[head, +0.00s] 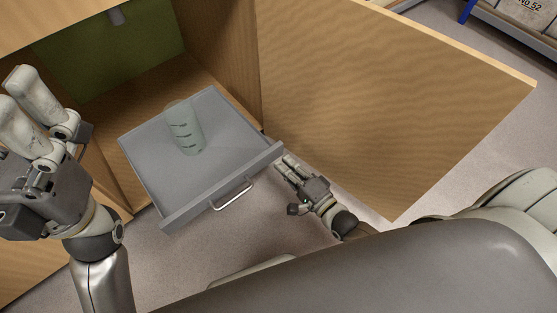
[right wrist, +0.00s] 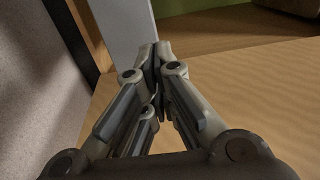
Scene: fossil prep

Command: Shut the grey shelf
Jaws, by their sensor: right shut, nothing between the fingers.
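The grey shelf (head: 229,136) is a pull-out tray with a raised front and a silver bar handle (head: 232,196). It stands well out of the wooden cabinet (head: 92,165). A translucent marked beaker (head: 184,130) is on it. My right gripper (head: 282,164) is shut and empty, close to the right end of the shelf's front; I cannot tell if it touches. In the right wrist view its closed fingertips (right wrist: 153,52) overlap a grey panel (right wrist: 124,22), likely the shelf. My left gripper (head: 16,88) is raised at the far left, fingers apart and empty, away from the shelf.
A wooden cabinet door (head: 385,95) stands open on the right, beside my right gripper. The cabinet has a green back wall (head: 120,50). Grey floor (head: 290,225) is clear in front of the shelf. A rack with a labelled box (head: 530,15) is at the top right.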

